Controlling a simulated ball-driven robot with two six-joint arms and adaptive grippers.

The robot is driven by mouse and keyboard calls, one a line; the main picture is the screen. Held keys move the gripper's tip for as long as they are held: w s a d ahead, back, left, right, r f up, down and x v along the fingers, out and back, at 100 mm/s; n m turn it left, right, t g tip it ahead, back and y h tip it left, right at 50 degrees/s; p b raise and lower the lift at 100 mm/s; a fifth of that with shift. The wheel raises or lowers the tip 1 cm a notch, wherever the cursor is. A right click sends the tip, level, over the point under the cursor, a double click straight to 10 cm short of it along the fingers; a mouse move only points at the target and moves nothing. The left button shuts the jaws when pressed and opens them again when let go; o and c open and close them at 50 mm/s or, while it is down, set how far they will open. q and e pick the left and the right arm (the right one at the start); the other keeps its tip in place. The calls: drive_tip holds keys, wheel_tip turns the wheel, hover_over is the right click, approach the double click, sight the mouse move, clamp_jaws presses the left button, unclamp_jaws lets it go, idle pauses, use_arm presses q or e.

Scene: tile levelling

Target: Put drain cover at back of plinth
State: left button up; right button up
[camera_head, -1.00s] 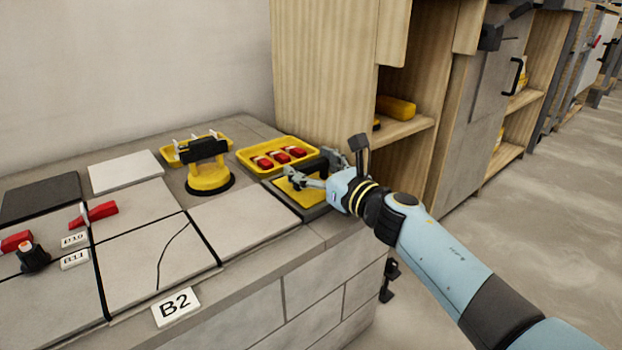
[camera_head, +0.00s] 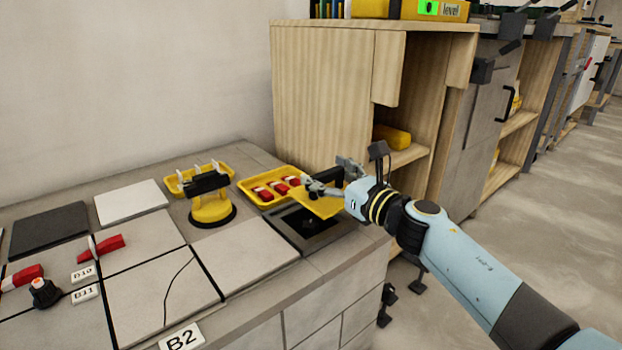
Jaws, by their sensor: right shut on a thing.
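The drain cover (camera_head: 316,204) is a flat yellow plate, lifted and tilted above a dark square drain recess (camera_head: 303,227) in the plinth top. My right gripper (camera_head: 322,187) is shut on the cover, its arm coming in from the right; the fingers hide part of the plate. The plinth (camera_head: 262,299) is a grey block with tiles on top, its back edge along the wall. My left gripper is not in view.
A yellow tray (camera_head: 240,187) with several red pieces sits just behind the recess. A yellow suction lifter (camera_head: 211,207) stands left of it, with another yellow tray (camera_head: 229,174) behind. A wooden cabinet (camera_head: 328,105) rises at the back right.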

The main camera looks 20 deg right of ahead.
drive_tip(key=s+d+r, duration=0.1)
drive_tip(key=d, duration=0.1)
drive_tip(key=d+r+p, duration=0.1)
drive_tip(key=d+r, duration=0.1)
drive_tip(key=s+d+r, duration=0.1)
drive_tip(key=d, duration=0.2)
drive_tip(key=shift+s+r+p, duration=0.3)
drive_tip(key=shift+s+r, duration=0.05)
drive_tip(key=s+d+r+n+g+y, duration=0.1)
drive_tip(key=s+d+r+n+y, duration=0.15)
drive_tip(key=s+d+r, duration=0.4)
drive_tip(key=s+a+r+n+g+y, duration=0.55)
drive_tip(key=s+a+r, duration=0.7)
drive_tip(key=a, duration=0.25)
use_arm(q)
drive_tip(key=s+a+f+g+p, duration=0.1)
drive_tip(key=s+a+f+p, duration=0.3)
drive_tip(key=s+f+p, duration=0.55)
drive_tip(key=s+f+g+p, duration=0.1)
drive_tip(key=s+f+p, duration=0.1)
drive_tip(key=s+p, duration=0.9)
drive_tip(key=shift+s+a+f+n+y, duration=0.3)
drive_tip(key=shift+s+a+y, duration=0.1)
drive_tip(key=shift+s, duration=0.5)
use_arm(e)
wheel_tip(320, 180, up, 15)
drive_tip(key=m, duration=0.1)
drive_tip(key=shift+w, duration=0.2)
